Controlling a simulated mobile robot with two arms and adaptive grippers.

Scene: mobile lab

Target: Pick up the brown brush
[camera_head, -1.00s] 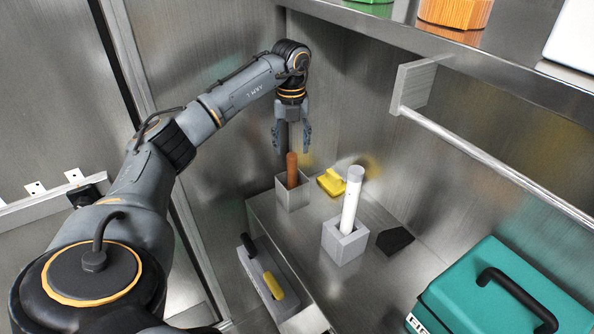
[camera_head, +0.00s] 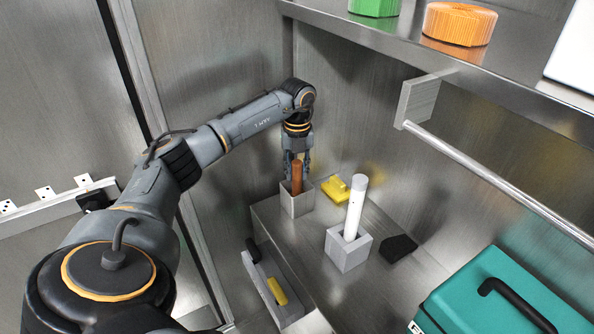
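The brown brush (camera_head: 297,174) shows as an upright brown handle standing in a square grey holder (camera_head: 297,204) on the metal bench. Its lower end is hidden inside the holder. My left gripper (camera_head: 297,166) points down at the top of the brush, with its dark fingers on either side of the handle. The fingers look closer together than before, but I cannot tell whether they touch the handle. My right gripper is not in view.
A second grey holder (camera_head: 348,252) with a white tube (camera_head: 355,205) stands nearby. A yellow object (camera_head: 337,190) and a black block (camera_head: 398,248) lie on the bench (camera_head: 318,240). A teal case (camera_head: 480,305) is at lower right. A rail (camera_head: 490,180) and shelf are above right.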

